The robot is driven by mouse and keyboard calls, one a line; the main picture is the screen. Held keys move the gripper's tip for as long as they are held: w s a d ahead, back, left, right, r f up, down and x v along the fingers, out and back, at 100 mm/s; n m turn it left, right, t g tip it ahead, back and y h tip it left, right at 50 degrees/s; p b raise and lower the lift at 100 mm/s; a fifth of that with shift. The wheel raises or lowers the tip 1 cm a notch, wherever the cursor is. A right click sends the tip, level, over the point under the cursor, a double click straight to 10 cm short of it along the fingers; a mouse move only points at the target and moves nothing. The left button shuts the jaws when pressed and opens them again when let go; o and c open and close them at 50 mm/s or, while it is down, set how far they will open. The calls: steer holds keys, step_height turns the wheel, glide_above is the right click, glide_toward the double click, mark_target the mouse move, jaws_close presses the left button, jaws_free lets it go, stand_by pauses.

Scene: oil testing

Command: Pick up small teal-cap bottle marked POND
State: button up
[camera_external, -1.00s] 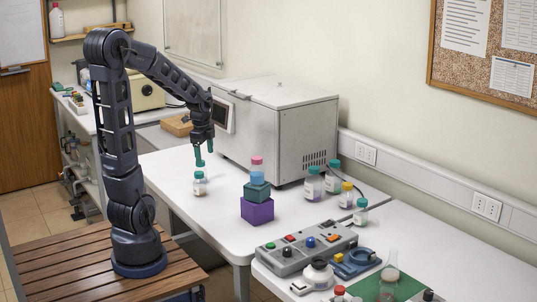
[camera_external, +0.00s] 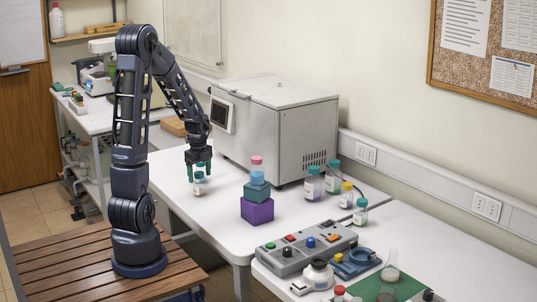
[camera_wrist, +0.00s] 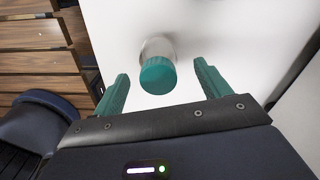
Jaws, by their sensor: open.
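A small bottle with a teal cap stands upright near the left edge of the white table; the bottle (camera_external: 199,186) shows just below my gripper in the external view. In the wrist view its teal cap (camera_wrist: 158,76) lies between and slightly ahead of the fingertips, with its pale body behind. Its label cannot be read. My gripper (camera_external: 199,171) points down with its green fingers spread around the bottle's top. In the wrist view my gripper (camera_wrist: 163,80) is open, with gaps on both sides of the cap. Another small teal-cap bottle (camera_external: 360,213) stands at the right.
A pink-capped bottle (camera_external: 257,170) stands on a teal block (camera_external: 256,191) over a purple block (camera_external: 257,210), right of my gripper. A large grey oven (camera_external: 275,125) is behind. Several bottles and a control box (camera_external: 306,248) stand at right. Table around the bottle is clear.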

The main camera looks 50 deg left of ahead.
mark_target(200, 183)
steer(key=shift+s+a+f, duration=0.1)
steer(key=shift+f, duration=2.55)
steer(key=shift+c, duration=0.3)
steer(key=c, duration=1.1)
steer(key=shift+c, duration=0.2)
steer(key=shift+r, duration=0.15)
